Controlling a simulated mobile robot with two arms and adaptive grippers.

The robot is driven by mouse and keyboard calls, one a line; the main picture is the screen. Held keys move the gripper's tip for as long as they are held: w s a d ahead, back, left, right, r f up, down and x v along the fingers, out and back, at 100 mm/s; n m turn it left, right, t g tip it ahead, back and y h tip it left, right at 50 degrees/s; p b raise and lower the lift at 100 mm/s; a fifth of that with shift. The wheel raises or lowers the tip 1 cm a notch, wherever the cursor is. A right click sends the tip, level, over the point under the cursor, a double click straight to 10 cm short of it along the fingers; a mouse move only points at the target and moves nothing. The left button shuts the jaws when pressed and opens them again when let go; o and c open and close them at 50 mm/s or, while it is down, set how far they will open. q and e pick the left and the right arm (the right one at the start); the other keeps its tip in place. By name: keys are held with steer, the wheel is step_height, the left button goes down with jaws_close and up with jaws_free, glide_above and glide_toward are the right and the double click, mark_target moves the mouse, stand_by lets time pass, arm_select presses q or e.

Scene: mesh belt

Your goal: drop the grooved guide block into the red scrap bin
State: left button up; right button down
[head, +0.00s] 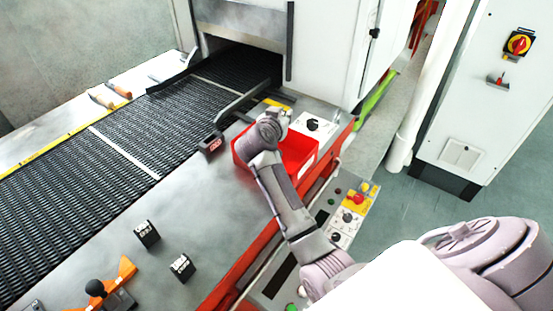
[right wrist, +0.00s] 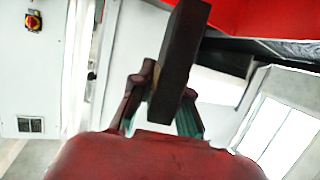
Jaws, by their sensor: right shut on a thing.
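My right gripper (right wrist: 165,95) is shut on a long dark block, the grooved guide block (right wrist: 180,60), in the right wrist view. The block sticks out beyond the fingers; its grooves cannot be made out. In the head view my right arm reaches over the red scrap bin (head: 301,152), and its wrist covers the bin's left part. The fingers and the held block are hidden there. A red surface (right wrist: 260,15), which looks like the bin, shows at the top of the wrist view. My left gripper is not in view.
A black mesh belt (head: 120,150) runs into a white machine. Small dark blocks (head: 147,234) with white markings stand on the steel table, near an orange fixture (head: 110,282). A control panel (head: 345,215) lies in front of the bin. A white cabinet (head: 480,100) stands right.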

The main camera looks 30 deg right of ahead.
steer(key=c, duration=1.1)
jaws_free()
steer(key=shift+o, duration=0.2)
steer(key=v, duration=1.2)
